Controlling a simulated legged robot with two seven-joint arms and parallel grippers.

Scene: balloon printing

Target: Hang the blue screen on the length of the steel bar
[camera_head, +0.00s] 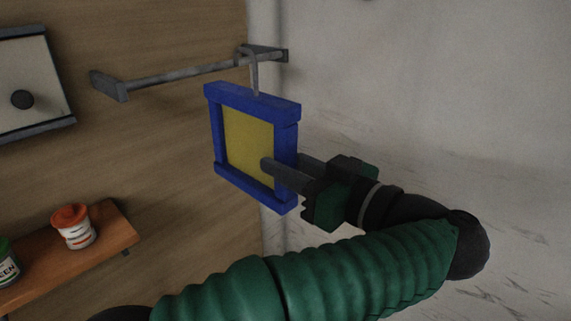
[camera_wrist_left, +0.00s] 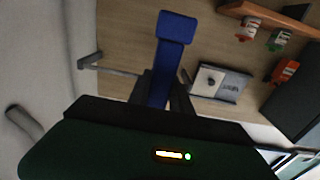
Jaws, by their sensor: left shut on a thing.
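The blue screen (camera_head: 211,128) is a blue square frame with a yellow panel and a grey hook (camera_head: 254,75) on top. The steel bar (camera_head: 185,75) is mounted on the wooden wall. In the head view the hook's top overlaps the bar near its right end; I cannot tell whether it rests on it. My left gripper (camera_head: 283,171) is shut on the frame's right side, and the screen hangs about upright. In the left wrist view the blue frame (camera_wrist_left: 176,27) extends from the gripper, with the bar (camera_wrist_left: 115,70) to its left. My right gripper is not in view.
A wooden shelf (camera_head: 103,235) at lower left holds a red-lidded jar (camera_head: 72,227) and a green jar (camera_head: 6,262). A framed panel (camera_head: 30,75) with a dark round knob is on the wall at left. A pale wall (camera_head: 430,90) stands at right.

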